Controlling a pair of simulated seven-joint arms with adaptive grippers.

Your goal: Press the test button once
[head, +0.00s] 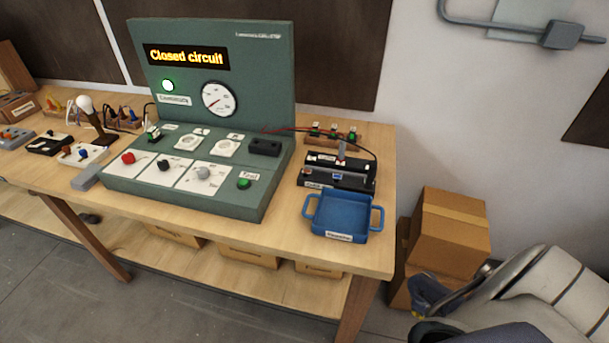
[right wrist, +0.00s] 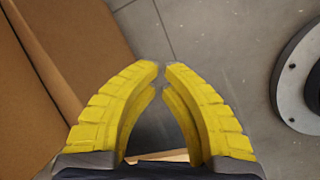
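The green test button (head: 243,184) sits at the front right of the green test panel (head: 230,203), below a small label reading "Test". My left gripper is not in view.
A blue tray (head: 340,215) stands at the table's front right, before a black device (head: 338,172). Red and black wires run behind it. Stacked cardboard boxes (head: 448,230) stand right of the table. A bulb on a stand (head: 94,115) and small parts lie at the left.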

